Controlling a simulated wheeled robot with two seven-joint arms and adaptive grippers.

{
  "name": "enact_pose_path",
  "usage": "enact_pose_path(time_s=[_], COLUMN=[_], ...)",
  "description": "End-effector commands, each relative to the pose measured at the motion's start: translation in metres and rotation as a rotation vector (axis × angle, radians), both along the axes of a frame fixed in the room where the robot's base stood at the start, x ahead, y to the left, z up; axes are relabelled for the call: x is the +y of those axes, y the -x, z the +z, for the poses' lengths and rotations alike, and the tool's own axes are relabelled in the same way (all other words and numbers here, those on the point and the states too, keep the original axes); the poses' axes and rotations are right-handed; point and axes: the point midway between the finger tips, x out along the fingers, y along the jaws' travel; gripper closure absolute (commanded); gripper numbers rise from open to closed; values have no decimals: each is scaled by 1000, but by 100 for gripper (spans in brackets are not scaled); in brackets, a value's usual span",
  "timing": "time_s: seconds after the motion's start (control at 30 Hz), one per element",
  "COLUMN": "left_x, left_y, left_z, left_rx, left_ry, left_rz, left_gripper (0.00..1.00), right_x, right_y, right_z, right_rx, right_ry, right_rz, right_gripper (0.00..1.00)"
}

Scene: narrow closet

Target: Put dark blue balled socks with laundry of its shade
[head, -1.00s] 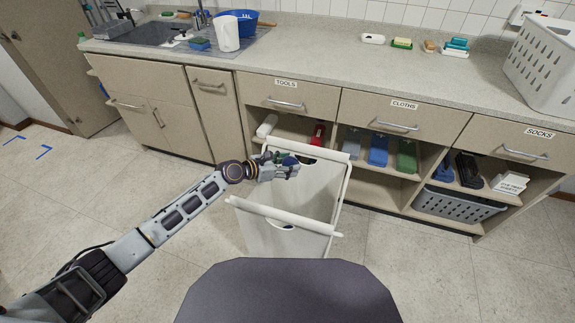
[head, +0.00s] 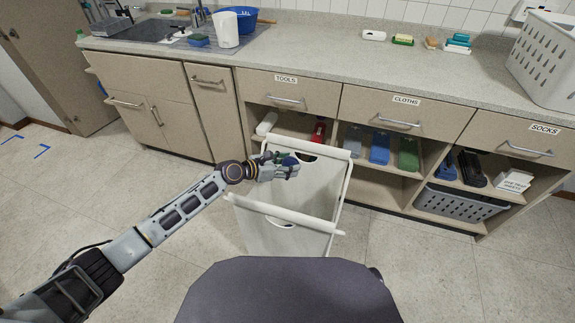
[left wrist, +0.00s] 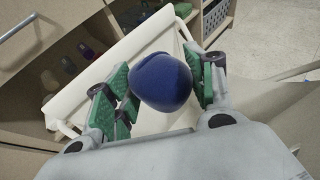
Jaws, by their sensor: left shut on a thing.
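The dark blue balled socks (left wrist: 162,82) sit between the green-padded fingers of my left gripper (left wrist: 160,90) in the left wrist view. In the head view my left gripper (head: 282,167) is shut on them, over the upper part of a white laundry hamper (head: 325,180). Only a little of the socks shows there. The hamper stands on the floor in front of the cabinets; its fabric shows below the socks in the left wrist view (left wrist: 110,65). What lies inside the hamper is hidden. My right gripper is not in view.
Counter cabinets with drawers labelled TOOLS, CLOTHS (head: 398,112) and SOCKS (head: 530,145) run behind the hamper. Open shelves below hold folded cloths (head: 380,148), dark items and a grey basket (head: 460,202). A white basket (head: 545,60) stands on the counter. Floor is clear at right.

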Motion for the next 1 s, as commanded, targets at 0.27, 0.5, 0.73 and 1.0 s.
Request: enact_pose_path(time_s=[0.27, 0.5, 0.73, 1.0], left_x=[0, 0, 0, 0], left_y=[0, 0, 0, 0], left_z=[0, 0, 0, -1], left_rx=[-1, -1, 0, 0], left_ry=[0, 1, 0, 0], left_rz=[0, 0, 0, 0], left_gripper=[69, 35, 20, 20], right_x=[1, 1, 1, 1], right_y=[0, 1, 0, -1], right_z=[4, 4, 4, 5], right_rx=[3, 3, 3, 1], right_ry=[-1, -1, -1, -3], right_rz=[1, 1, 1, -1], right_gripper=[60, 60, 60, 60])
